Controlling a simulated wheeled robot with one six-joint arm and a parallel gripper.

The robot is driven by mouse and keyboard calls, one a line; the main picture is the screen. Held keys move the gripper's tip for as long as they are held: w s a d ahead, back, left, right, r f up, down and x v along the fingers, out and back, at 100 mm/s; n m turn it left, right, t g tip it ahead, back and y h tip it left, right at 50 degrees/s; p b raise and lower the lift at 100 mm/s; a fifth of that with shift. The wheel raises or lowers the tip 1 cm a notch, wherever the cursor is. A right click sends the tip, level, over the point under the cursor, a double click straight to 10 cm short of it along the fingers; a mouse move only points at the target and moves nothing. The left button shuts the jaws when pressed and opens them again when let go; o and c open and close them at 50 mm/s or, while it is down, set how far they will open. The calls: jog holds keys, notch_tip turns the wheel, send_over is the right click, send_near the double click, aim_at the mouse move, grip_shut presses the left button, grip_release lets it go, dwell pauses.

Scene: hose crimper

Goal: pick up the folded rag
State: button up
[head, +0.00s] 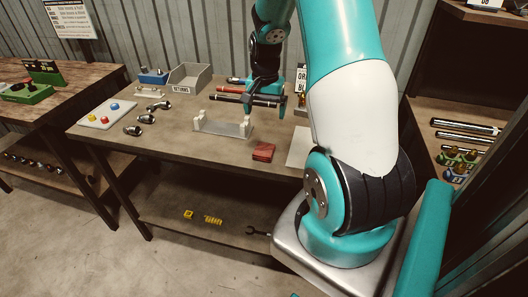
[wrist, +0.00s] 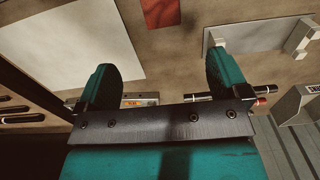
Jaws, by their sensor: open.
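The folded rag (head: 263,152) is a small red folded cloth lying flat on the workbench near its front edge, in the head view. It also shows at the top edge of the wrist view (wrist: 162,12), partly cut off. My gripper (head: 266,106) is above the back part of the bench, behind the rag and apart from it. In the wrist view my gripper (wrist: 162,85) has its two teal fingers spread wide with nothing between them.
A white sheet (head: 299,147) lies right of the rag. A metal holder with white uprights (head: 225,127) stands left of it. A grey bin (head: 190,78), hose pieces and a tray (head: 108,114) with coloured knobs are farther left. Dark rods (head: 240,98) lie near my gripper.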

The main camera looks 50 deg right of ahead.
jog(key=p, duration=0.2)
send_over(264, 148)
notch_tip(264, 148, down, 10)
jog(key=shift+s+r, duration=0.15)
jog(key=shift+r, duration=0.1)
jog(key=shift+f+p, duration=1.05)
jog(key=shift+f, duration=1.5)
jog(key=c, duration=1.1)
jog(key=shift+o, duration=0.2)
jog(key=shift+r, duration=0.1)
notch_tip(264, 148, up, 20)
jog(key=b, duration=0.3)
jog(key=shift+b, duration=0.4)
